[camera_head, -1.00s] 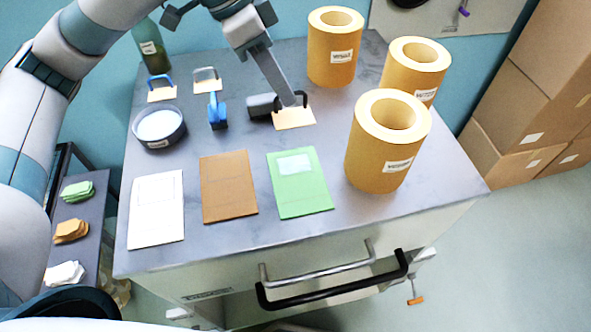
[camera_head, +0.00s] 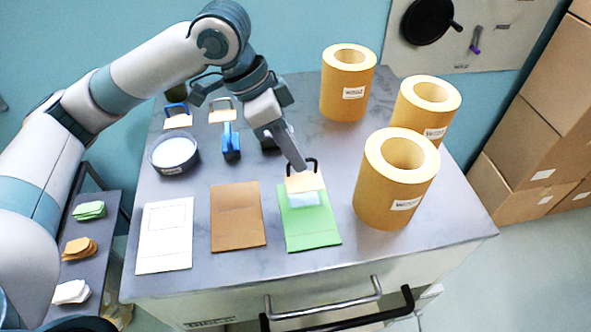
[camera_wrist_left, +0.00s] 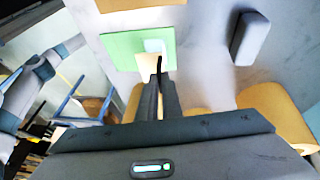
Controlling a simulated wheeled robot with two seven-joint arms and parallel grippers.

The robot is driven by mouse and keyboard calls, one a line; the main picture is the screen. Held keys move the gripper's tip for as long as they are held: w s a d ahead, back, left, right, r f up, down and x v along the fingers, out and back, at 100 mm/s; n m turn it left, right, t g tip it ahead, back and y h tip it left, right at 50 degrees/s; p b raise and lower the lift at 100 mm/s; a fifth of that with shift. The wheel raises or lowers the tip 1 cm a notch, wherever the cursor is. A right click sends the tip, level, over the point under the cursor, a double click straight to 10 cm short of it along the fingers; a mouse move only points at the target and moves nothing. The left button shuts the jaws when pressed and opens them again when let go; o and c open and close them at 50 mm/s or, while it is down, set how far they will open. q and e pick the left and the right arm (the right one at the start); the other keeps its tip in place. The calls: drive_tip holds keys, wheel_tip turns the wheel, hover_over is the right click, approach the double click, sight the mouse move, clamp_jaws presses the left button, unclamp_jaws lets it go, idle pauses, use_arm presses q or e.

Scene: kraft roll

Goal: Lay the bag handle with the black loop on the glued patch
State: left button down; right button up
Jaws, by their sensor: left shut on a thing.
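The bag handle with the black loop (camera_head: 306,182) has a tan card base. My left gripper (camera_head: 301,166) is shut on it, at the loop. The base is over the upper part of the green bag (camera_head: 312,232); I cannot tell whether it touches. The pale glued patch (camera_head: 304,199) on the green bag shows just below the card and is partly hidden by it. In the left wrist view the closed fingers (camera_wrist_left: 160,82) reach the green bag (camera_wrist_left: 124,48) and the patch (camera_wrist_left: 154,45). My right gripper is not in view.
A brown bag (camera_head: 238,228) and a white bag (camera_head: 165,246) lie to the left. Handles with a blue loop (camera_head: 177,120) and a grey loop (camera_head: 222,115) lie behind, near a glue pot (camera_head: 173,152) and blue tool (camera_head: 231,142). Kraft rolls (camera_head: 397,190) stand at the right.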

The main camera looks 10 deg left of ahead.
sight(304, 175)
use_arm(q)
drive_tip(key=shift+f, duration=0.5)
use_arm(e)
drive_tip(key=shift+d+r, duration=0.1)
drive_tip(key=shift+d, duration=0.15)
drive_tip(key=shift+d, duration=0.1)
use_arm(q)
drive_tip(key=shift+f+p, duration=0.4)
drive_tip(key=shift+f, duration=1.4)
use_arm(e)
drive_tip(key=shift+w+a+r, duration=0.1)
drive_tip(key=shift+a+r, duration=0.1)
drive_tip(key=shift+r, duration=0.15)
use_arm(q)
drive_tip(key=shift+f, duration=0.2)
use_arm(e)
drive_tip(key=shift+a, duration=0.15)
use_arm(q)
drive_tip(key=c, duration=1.9)
unclamp_jaws()
drive_tip(key=shift+c, duration=0.2)
